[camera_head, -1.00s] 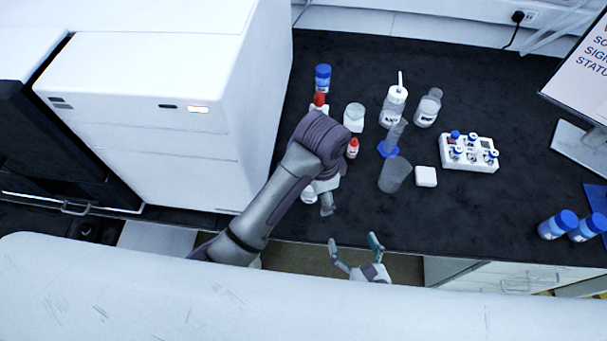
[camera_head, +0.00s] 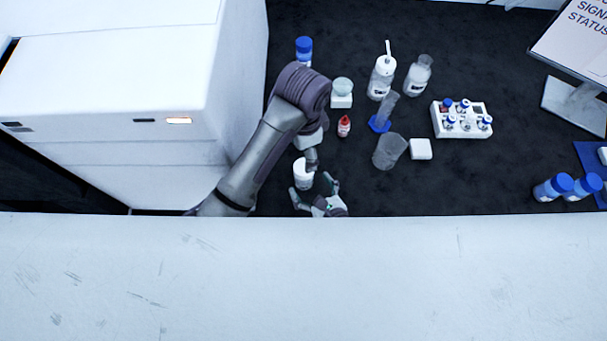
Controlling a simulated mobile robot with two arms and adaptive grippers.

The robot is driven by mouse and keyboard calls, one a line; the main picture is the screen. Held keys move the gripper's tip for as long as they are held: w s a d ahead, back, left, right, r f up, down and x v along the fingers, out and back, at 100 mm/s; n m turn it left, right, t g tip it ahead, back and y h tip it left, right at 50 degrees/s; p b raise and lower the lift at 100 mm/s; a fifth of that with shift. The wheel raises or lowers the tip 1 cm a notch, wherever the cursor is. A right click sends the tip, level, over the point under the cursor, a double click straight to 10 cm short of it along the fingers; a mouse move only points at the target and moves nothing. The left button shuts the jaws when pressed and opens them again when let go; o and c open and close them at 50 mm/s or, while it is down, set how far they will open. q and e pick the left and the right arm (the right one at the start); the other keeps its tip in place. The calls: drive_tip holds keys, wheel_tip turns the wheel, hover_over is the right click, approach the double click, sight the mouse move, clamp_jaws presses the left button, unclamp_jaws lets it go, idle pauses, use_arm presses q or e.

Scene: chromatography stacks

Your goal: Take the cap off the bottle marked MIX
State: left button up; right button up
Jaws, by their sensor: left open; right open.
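A white-topped pot or bottle (camera_head: 303,174) stands near the front edge of the bench; no MIX marking is readable on it or on any other bottle. My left gripper (camera_head: 312,163) is just right of its top, pointing down, open, partly hidden by its own arm. My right gripper (camera_head: 314,187) is open at the front edge, its fingers spread on the near right side of the pot; I cannot tell whether they touch it. A blue-capped bottle (camera_head: 304,51) stands behind my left arm. Two more blue-capped bottles (camera_head: 553,187) (camera_head: 581,187) stand at the far right.
A small red-capped dropper bottle (camera_head: 344,127), a grey beaker (camera_head: 388,152), a measuring cylinder (camera_head: 385,112), a wash bottle (camera_head: 381,77) and a vial rack (camera_head: 462,121) occupy the middle. A large white instrument (camera_head: 150,90) bounds the left. Dark bench is clear at front right.

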sight(304, 175)
drive_tip(key=shift+x, duration=2.25)
drive_tip(key=shift+r, duration=0.1)
clamp_jaws()
use_arm(q)
drive_tip(key=m, duration=0.5)
drive_tip(key=shift+m, duration=0.4)
drive_tip(key=m, duration=0.7)
drive_tip(key=shift+m, duration=0.3)
drive_tip(key=shift+d+f, duration=0.1)
drive_tip(key=shift+f, duration=3.9)
drive_tip(key=shift+c, duration=0.3)
